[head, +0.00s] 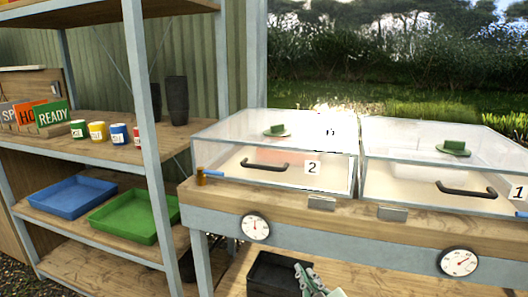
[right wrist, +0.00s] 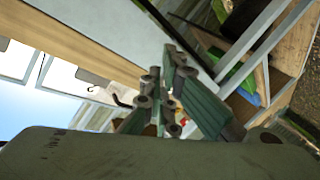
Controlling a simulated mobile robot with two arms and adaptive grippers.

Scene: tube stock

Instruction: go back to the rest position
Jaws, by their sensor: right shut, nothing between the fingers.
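My right gripper (head: 308,276) is low at the bottom edge of the head view, in front of the bench and below its top. Its green-grey fingers also show in the right wrist view (right wrist: 170,88). It is shut and holds nothing. It looks clear of the bench front, though the exact gap cannot be told. My left gripper is not in view.
Two clear lidded boxes, box 2 (head: 227,167) and box 1 (head: 400,185), stand on the bench (head: 330,222), with dials on its front. A black crate (head: 272,274) sits beneath. Shelves at left hold pots, a blue tray (head: 73,212) and a green tray (head: 125,230).

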